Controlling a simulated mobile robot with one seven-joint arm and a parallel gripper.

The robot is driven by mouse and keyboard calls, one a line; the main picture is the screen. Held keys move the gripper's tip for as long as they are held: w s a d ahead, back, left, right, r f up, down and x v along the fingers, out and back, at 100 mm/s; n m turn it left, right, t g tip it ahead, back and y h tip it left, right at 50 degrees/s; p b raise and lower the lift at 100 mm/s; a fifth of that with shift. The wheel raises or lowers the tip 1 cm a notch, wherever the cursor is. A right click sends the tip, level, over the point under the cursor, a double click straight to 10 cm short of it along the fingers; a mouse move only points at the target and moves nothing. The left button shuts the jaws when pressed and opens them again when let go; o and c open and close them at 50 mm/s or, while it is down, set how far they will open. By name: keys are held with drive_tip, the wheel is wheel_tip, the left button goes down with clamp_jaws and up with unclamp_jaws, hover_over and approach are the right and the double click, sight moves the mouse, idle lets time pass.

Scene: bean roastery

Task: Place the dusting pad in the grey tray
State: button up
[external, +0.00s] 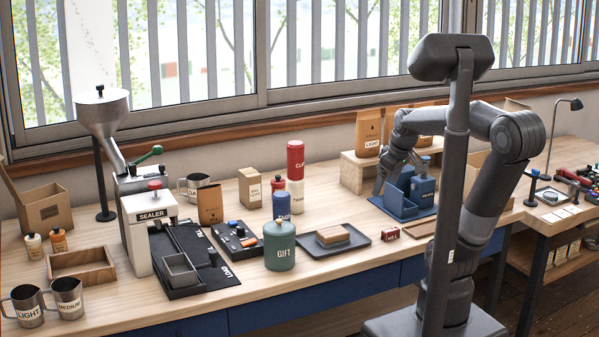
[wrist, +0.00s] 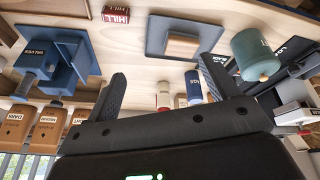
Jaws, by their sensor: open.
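A brown block-shaped pad (external: 332,235), which looks like the dusting pad, lies flat inside the dark grey tray (external: 357,238) near the middle of the table. The wrist view shows the pad (wrist: 183,46) within the tray (wrist: 157,38) too, beyond my fingers and apart from them. My gripper (external: 398,176) is to the right of the tray and farther back, above the table by the blue open box. In the wrist view my gripper (wrist: 166,86) has its two fingers wide apart with nothing between them.
The blue box (external: 397,207) and a blue canister (external: 422,192) stand by my gripper. A green GIFT canister (external: 280,247) stands left of the tray. A small red box (external: 388,233) lies right of it. Red, blue and white canisters stand behind the tray. Bags stand on a wooden riser (external: 352,174).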

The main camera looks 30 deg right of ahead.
drive_tip(key=s+m, duration=0.1)
drive_tip(key=s+d+m+t, duration=0.1)
drive_tip(key=s+m, duration=0.1)
drive_tip(key=s+d+r+m, duration=0.1)
drive_tip(key=s+m, duration=0.1)
drive_tip(key=shift+r+t+h, duration=0.1)
drive_tip(key=shift+t+h, duration=0.2)
drive_tip(key=shift+h, duration=0.1)
